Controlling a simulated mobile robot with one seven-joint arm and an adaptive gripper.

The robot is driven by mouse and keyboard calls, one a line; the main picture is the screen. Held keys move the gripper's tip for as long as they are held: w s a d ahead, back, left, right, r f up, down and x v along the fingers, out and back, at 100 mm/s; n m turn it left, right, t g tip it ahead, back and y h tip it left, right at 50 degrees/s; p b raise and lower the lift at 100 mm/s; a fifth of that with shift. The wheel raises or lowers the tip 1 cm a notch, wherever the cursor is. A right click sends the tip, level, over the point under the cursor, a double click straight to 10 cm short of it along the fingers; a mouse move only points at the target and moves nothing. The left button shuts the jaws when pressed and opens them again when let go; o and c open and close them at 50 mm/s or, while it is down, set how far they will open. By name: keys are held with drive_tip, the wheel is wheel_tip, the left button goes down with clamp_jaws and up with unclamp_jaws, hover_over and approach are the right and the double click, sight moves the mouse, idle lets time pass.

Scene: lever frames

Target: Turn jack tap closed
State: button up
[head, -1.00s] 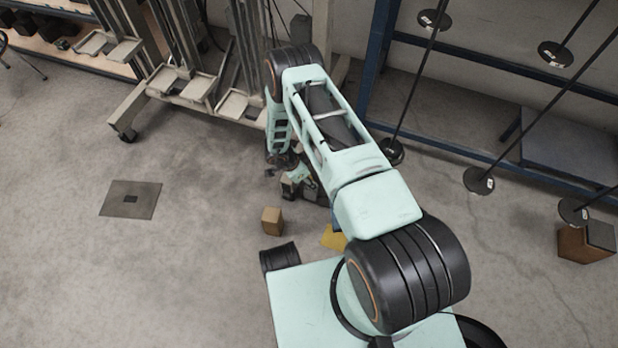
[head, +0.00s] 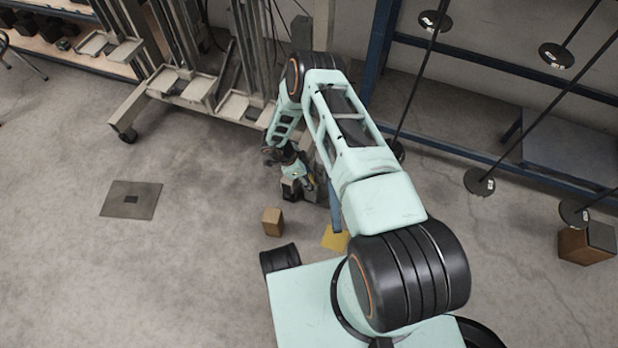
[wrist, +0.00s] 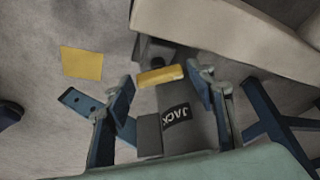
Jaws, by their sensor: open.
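A grey block with a black JACK label (wrist: 177,117) is in the wrist view, below the fingertips. A short yellow bar (wrist: 160,76), apparently the tap's handle, sits at the block's far end. My gripper (wrist: 162,82) is open, with one finger left and one right of the yellow bar. Both fingertips look apart from the bar; the depth between them is hard to judge. In the head view my gripper (head: 303,182) points down beside small dark and grey parts, and the jack's handle cannot be made out there.
A yellow square (head: 335,238) lies on the floor, also visible in the wrist view (wrist: 82,63). A brown box (head: 272,222) stands near my base. A blue post (head: 335,212) is right of my gripper. A blue rack (head: 450,148) is at right; floor at left is mostly clear.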

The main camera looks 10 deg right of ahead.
drive_tip(key=v, duration=1.2)
drive_tip(key=shift+c, duration=0.2)
